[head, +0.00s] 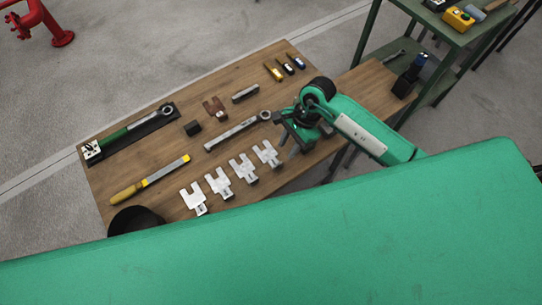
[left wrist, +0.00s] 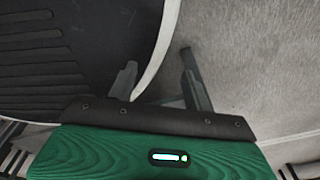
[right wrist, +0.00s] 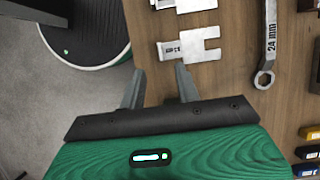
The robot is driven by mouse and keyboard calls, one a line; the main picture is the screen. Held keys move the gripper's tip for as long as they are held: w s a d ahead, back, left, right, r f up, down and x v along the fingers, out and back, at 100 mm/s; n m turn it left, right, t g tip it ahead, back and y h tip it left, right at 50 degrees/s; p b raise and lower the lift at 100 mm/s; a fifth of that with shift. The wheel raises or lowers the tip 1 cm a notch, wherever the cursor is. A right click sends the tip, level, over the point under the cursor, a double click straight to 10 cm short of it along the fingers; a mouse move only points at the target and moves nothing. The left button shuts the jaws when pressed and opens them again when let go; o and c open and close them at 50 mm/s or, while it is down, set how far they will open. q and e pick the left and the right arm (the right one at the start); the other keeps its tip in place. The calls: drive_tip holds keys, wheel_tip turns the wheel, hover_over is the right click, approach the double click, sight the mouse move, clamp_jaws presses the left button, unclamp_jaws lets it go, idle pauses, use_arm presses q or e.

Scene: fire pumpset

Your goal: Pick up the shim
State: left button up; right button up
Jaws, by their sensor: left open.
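Several slotted silver plates that look like shims lie in a row along the near side of the wooden table: one at the left (head: 194,199), two in the middle (head: 219,183) (head: 243,168), and one at the right (head: 266,154). A rust-brown slotted piece (head: 214,107) lies farther back. My right gripper (head: 291,138) is over the table, just right of the rightmost plate. In the right wrist view my right gripper (right wrist: 160,86) is open and empty, with a silver plate (right wrist: 190,46) just beyond its fingertips. My left gripper (left wrist: 158,82) is open and empty, over the floor.
On the wooden table (head: 165,150) lie a combination wrench (head: 236,131), a green-handled torque wrench (head: 130,131), a yellow-handled tool (head: 150,180), a small dark block (head: 193,128) and small bottles (head: 274,72). A green shelf cart (head: 440,30) stands at the back right.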

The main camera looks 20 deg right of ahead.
sight(278, 165)
drive_tip(key=x, duration=0.3)
drive_tip(key=p+x, duration=0.1)
drive_tip(key=x, duration=0.3)
drive_tip(key=shift+a+f, duration=0.1)
drive_tip(key=shift+a, duration=0.05)
drive_tip(key=shift+a+f, duration=0.15)
drive_tip(key=shift+f, duration=0.2)
use_arm(q)
drive_tip(key=s, duration=0.2)
drive_tip(key=shift+s+r, duration=0.2)
drive_tip(key=shift+s, duration=0.15)
use_arm(e)
drive_tip(key=shift+s+f, duration=0.1)
drive_tip(key=shift+f, duration=0.2)
drive_tip(key=c, duration=0.6)
use_arm(q)
drive_tip(key=shift+w, duration=0.35)
use_arm(e)
clamp_jaws()
